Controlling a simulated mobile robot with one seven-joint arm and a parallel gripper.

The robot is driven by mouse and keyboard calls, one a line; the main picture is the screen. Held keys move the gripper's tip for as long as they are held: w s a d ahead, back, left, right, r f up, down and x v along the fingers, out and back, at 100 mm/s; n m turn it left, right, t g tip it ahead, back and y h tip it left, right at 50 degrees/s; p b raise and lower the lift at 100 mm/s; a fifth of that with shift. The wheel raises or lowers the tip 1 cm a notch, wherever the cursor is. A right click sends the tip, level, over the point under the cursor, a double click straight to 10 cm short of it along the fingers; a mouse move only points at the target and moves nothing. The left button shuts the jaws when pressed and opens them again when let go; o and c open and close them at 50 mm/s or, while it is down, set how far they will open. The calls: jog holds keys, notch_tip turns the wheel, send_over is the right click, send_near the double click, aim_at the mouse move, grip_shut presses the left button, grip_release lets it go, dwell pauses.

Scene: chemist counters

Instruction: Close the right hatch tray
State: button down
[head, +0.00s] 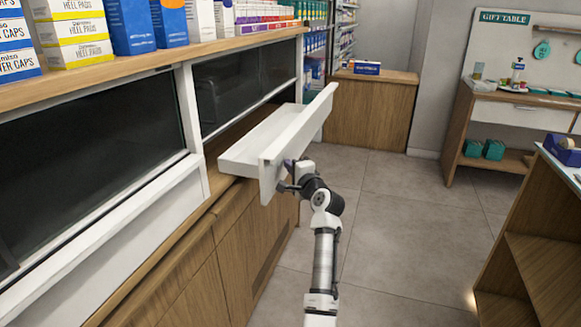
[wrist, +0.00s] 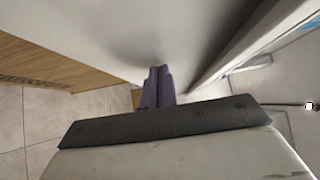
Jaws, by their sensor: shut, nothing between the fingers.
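The right hatch tray (head: 262,140) is a white tray pulled out from the counter under the dark glass, with a tall white front panel (head: 300,140). It stands open over the aisle. My gripper (head: 285,172) is at the outer face of the front panel, near its near end. In the wrist view the fingers (wrist: 158,86) are together, with nothing between them, and point at the white panel surface (wrist: 150,40). I cannot tell whether the fingertips touch it.
The wooden counter (head: 195,262) runs along the left, with boxes (head: 150,22) on the shelf above the glass. A gift table (head: 515,97) stands at the back right and a wooden shelf unit (head: 530,250) at the right front. The tiled floor (head: 400,240) between is clear.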

jog(key=w+a, duration=0.2)
jog(key=a, duration=0.7)
jog(key=w+a+p, duration=0.1)
jog(key=w+a, duration=0.1)
jog(key=a, duration=0.6)
jog(key=shift+w+a, duration=0.35)
jog(key=shift+a, duration=0.05)
